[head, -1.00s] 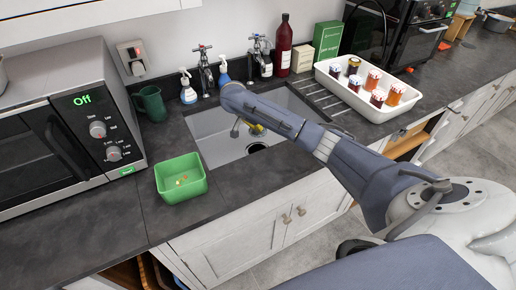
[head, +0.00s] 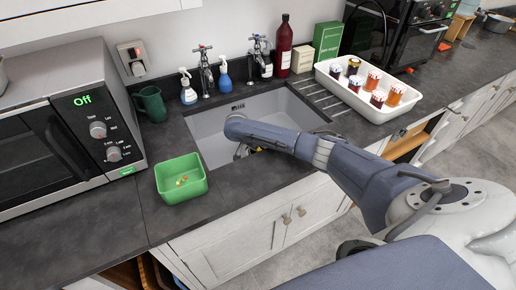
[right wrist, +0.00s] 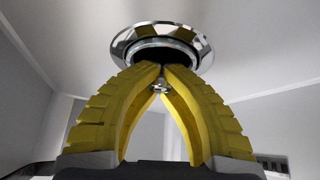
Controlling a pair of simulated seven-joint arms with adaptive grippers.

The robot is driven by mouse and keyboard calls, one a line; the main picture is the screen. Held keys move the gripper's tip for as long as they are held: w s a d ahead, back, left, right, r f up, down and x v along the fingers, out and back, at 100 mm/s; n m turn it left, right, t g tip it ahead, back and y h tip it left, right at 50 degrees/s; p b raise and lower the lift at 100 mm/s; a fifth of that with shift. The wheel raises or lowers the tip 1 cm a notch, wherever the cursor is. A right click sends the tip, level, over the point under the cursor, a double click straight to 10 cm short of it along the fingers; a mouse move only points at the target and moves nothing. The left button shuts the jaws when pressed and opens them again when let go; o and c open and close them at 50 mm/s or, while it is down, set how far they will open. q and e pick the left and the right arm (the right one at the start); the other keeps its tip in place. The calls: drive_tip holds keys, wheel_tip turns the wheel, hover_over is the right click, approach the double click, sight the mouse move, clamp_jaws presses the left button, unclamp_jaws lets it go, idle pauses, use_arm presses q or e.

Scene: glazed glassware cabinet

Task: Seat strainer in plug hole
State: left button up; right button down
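In the right wrist view, the two yellow fingers of my right gripper (right wrist: 161,70) come together at the tips. A small chrome knob (right wrist: 160,86) shows between them, seemingly the strainer's. Beyond the tips is the chrome ring of the plug hole (right wrist: 202,52), with a dark round part and a thinner rim inside it. I cannot tell whether the strainer is level or touching the ring. In the head view my right forearm covers the plug hole and strainer; only a bit of yellow finger shows low in the sink (head: 205,122). My left gripper is not in view.
A green tub (head: 163,186) with small bits stands left of the sink. Taps (head: 205,72), soap bottles (head: 188,92) and a green mug (head: 150,104) line the back. A white tray of jars (head: 377,114) stands right. The sink walls enclose my gripper.

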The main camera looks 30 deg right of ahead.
drive_tip(key=shift+f, duration=0.25)
drive_tip(key=shift+f, duration=0.15)
drive_tip(key=c, duration=1.6)
unclamp_jaws()
drive_tip(key=shift+r, duration=0.2)
drive_tip(key=v, duration=1.2)
